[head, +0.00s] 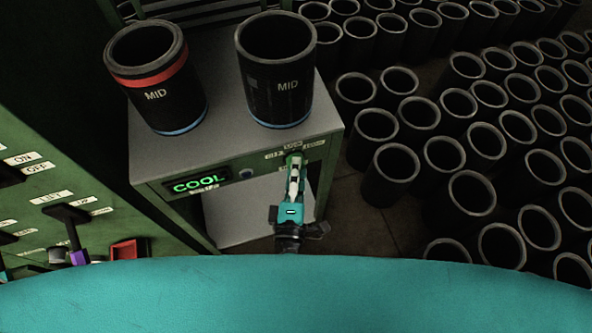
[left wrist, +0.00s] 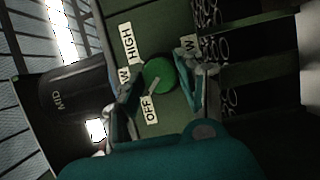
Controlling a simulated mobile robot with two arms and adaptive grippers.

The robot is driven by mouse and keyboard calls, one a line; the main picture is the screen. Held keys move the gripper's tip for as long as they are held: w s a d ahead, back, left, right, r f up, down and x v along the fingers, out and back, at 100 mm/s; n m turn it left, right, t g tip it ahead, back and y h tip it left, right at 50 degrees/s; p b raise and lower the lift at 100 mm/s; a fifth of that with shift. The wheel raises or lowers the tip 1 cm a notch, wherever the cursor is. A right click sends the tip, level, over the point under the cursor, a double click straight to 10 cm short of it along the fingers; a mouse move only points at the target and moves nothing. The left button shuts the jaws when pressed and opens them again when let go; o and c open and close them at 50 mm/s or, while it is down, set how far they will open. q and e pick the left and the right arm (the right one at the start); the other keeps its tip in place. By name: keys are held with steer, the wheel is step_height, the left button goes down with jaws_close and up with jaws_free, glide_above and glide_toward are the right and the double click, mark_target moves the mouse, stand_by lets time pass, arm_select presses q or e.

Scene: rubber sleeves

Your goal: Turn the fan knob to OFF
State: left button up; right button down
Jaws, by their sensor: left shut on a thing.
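The fan knob (left wrist: 161,74) is a round green knob on a green panel in the left wrist view. Its pale pointer line points down-left, toward the OFF label (left wrist: 149,109). A HIGH label (left wrist: 127,43) sits up-left of the knob. Other labels are partly covered by my fingers. My left gripper (left wrist: 160,82) has a finger on each side of the knob and is shut on it. In the head view my left gripper (head: 293,165) reaches the front of the green-and-grey unit and mostly hides the knob. My right gripper is not in view.
Two black MID sleeves (head: 155,85) (head: 280,88) stand on the unit's grey top (head: 222,120). A lit COOL display (head: 194,185) is left of the gripper. Many black sleeves (head: 385,172) stand on the floor to the right. A lever panel (head: 50,185) is at left.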

arm_select(q)
steer(key=o, duration=1.1)
steer(key=shift+o, duration=0.2)
steer(key=shift+s, duration=0.15)
steer(key=s, duration=1.2)
steer(key=shift+a, duration=0.45)
steer(key=shift+w+f, duration=0.1)
